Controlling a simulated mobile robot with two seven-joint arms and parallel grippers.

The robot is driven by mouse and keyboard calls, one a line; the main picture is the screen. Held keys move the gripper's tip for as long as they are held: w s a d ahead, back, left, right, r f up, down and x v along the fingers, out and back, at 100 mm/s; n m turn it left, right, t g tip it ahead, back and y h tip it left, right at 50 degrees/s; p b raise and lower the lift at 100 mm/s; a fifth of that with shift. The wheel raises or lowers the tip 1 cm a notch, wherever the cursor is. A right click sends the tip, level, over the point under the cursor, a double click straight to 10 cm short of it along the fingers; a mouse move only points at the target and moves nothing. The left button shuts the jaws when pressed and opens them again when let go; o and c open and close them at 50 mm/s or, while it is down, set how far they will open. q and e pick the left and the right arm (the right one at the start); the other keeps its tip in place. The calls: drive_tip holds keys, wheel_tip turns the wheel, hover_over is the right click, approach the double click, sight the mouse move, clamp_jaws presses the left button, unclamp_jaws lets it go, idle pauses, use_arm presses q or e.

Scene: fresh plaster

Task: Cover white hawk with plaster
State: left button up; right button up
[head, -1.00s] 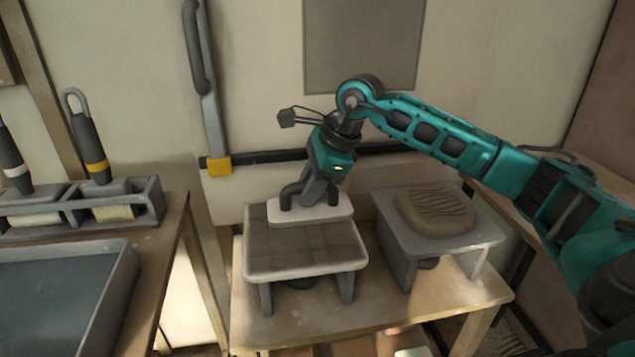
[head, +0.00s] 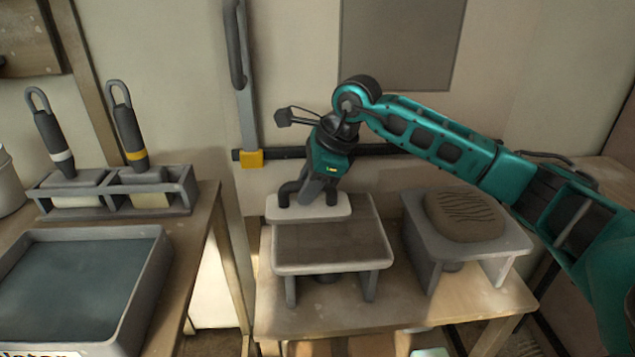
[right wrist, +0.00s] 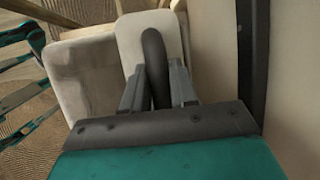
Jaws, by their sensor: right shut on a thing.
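The white hawk (head: 330,268) is a pale-rimmed board on grey legs on the wooden table. Its top shows a grey-brown layer with a grid of faint lines. My right gripper (head: 318,190) is shut on the dark handle of a trowel with a flat white plate (head: 300,212). The plate lies flat over the back left part of the hawk and sticks out past its left edge. Whether it touches the top, I cannot tell. In the right wrist view the fingers (right wrist: 157,88) clasp the handle (right wrist: 154,55), with the hawk (right wrist: 82,75) beyond. My left gripper is not in view.
A grey stand (head: 485,246) with a grooved plaster mound (head: 465,214) is to the right of the hawk. On the left bench are a grey water tray (head: 150,285) and a rack (head: 183,190) with two brushes. A rail with a yellow clip (head: 252,159) is behind.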

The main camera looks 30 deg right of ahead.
drive_tip(key=shift+w+a, duration=0.3)
drive_tip(key=shift+a, duration=0.3)
wheel_tip(320, 180, up, 6)
drive_tip(key=p, duration=0.4)
drive_tip(key=shift+f, duration=0.1)
drive_tip(key=shift+r+p, duration=0.6)
drive_tip(key=shift+p, duration=0.05)
